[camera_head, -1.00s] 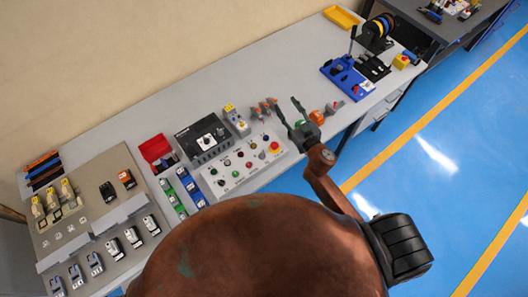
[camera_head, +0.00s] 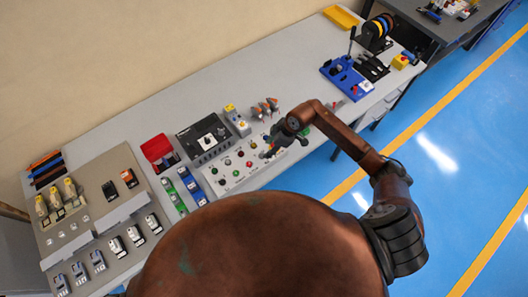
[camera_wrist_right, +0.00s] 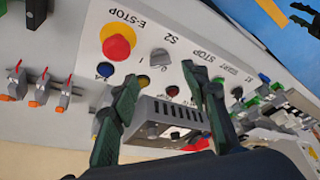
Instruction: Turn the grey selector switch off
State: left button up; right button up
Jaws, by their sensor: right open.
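The grey selector switch (camera_wrist_right: 159,57) is on the white control panel (camera_wrist_right: 88,22), beside the label S2 and the red emergency stop button (camera_wrist_right: 117,46) on its yellow ring. The switch's exact turn position is too small to tell. My right gripper (camera_wrist_right: 160,76) is open and empty, its two dark green fingers pointing toward the panel with the switch between their tips in the wrist view. In the head view my right gripper (camera_head: 271,150) is over the right end of the panel (camera_head: 215,184) and hides the switch. My left gripper is not in view.
A black-topped box (camera_head: 203,138) stands behind the panel. Orange-handled tools (camera_head: 267,107) stand behind the gripper. Green and blue blocks (camera_head: 190,184) lie left of the panel, with a red case (camera_head: 156,148) beyond.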

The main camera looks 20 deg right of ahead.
aim_at(262, 154)
jog(key=x, duration=0.5)
jog(key=shift+a+f, duration=0.2)
jog(key=shift+f, duration=0.15)
jog(key=shift+c, duration=0.3)
grip_shut()
